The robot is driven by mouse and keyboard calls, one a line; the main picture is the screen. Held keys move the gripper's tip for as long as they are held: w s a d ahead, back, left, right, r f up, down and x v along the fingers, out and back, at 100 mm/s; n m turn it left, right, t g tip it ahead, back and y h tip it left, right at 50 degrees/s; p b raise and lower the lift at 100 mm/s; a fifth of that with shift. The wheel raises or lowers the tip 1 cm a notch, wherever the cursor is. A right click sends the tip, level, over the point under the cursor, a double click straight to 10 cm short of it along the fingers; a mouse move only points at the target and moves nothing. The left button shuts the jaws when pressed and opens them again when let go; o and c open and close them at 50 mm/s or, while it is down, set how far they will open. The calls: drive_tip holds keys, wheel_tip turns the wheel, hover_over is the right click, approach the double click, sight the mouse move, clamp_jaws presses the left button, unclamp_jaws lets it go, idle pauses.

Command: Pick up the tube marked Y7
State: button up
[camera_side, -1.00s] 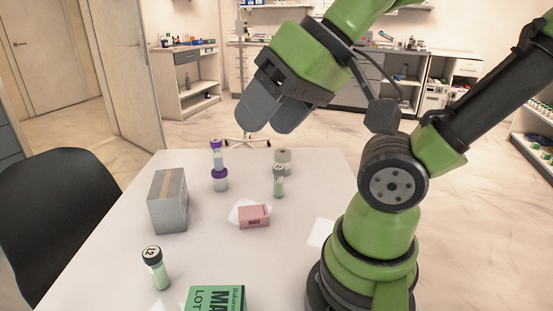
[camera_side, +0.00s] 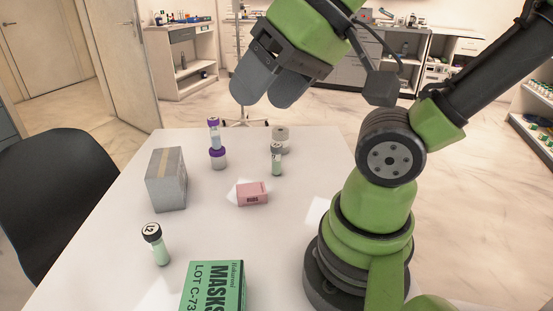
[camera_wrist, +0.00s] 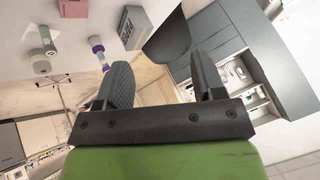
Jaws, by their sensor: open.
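A pale green tube with a black cap (camera_side: 156,245) stands at the near left of the white table. Its cap mark could be Y7 seen upside down, but I cannot read it surely. Another pale green, dark-capped tube (camera_side: 276,160) stands farther back; its mark is too small to read. My gripper (camera_side: 258,97) is open and empty, high above the table's far side, apart from every tube.
A grey taped box (camera_side: 167,180) stands at the left. A pink box (camera_side: 252,194) lies mid-table beside white paper. A green masks box (camera_side: 214,288) is at the front. A grey-white roll (camera_side: 281,138) stands at the back. A black chair (camera_side: 62,205) adjoins the left edge.

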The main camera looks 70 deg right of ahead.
drive_tip(key=w+d+g+h, duration=0.2)
drive_tip(key=w+d, duration=0.3)
drive_tip(key=w, duration=0.1)
drive_tip(key=n+g, duration=0.3)
drive_tip(key=g, duration=0.2)
approach(277, 156)
drive_tip(key=shift+w+d+f, duration=0.2)
drive_tip(key=shift+w+d, duration=0.1)
drive_tip(key=shift+w, duration=0.15)
wheel_tip(277, 156, down, 4)
drive_tip(key=shift+s+d+f, duration=0.1)
drive_tip(key=shift+d+f, duration=0.05)
drive_tip(key=shift+f, duration=0.1)
wheel_tip(277, 156, down, 6)
drive_tip(key=shift+d+r, duration=0.1)
drive_tip(key=shift+d, duration=0.05)
